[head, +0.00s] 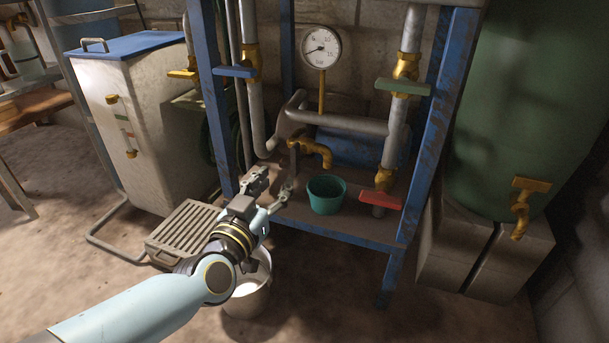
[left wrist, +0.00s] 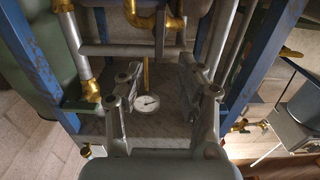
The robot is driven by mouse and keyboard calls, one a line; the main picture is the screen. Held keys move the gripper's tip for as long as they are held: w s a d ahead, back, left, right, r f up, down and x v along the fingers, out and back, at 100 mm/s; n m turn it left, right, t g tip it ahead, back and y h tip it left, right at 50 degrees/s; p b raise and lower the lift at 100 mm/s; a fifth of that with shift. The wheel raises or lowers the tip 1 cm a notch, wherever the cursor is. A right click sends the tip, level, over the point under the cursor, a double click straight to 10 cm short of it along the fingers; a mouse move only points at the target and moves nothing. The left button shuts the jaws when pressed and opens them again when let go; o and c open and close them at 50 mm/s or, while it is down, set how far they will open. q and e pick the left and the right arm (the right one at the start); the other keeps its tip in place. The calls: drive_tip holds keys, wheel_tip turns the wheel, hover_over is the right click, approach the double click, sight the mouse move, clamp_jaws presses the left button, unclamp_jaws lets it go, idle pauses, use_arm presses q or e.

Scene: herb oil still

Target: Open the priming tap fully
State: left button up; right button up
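A brass tap (head: 315,150) with a downturned spout sits low in the middle of the blue pipe stand, above a teal cup (head: 326,196). A dark upright piece shows just left of this tap; whether it is the tap's handle I cannot tell. No label names the priming tap. My left gripper (head: 274,184) is open and empty, in front of the stand, below and left of the brass tap, apart from it. In the left wrist view the two fingers (left wrist: 160,88) stand apart, with brass fittings (left wrist: 174,22) beyond them. My right gripper is not in view.
Valves with blue (head: 235,71), green (head: 403,87) and red (head: 381,199) handles sit on the pipes. A pressure gauge (head: 321,46) stands above. A white bucket (head: 247,298) and a slatted grate (head: 190,228) are below my arm. A green tank (head: 530,100) stands right.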

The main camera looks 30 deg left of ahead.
sight(293, 160)
use_arm(q)
drive_tip(key=b+x, duration=0.2)
drive_tip(key=x, duration=0.8)
drive_tip(key=shift+d+f, duration=0.1)
drive_tip(key=shift+f, duration=0.1)
drive_tip(key=shift+w, duration=0.45)
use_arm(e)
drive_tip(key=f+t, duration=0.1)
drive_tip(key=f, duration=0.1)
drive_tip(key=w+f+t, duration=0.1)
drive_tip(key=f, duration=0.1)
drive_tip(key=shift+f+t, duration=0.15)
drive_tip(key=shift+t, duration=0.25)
use_arm(q)
drive_tip(key=shift+c, duration=0.4)
clamp_jaws()
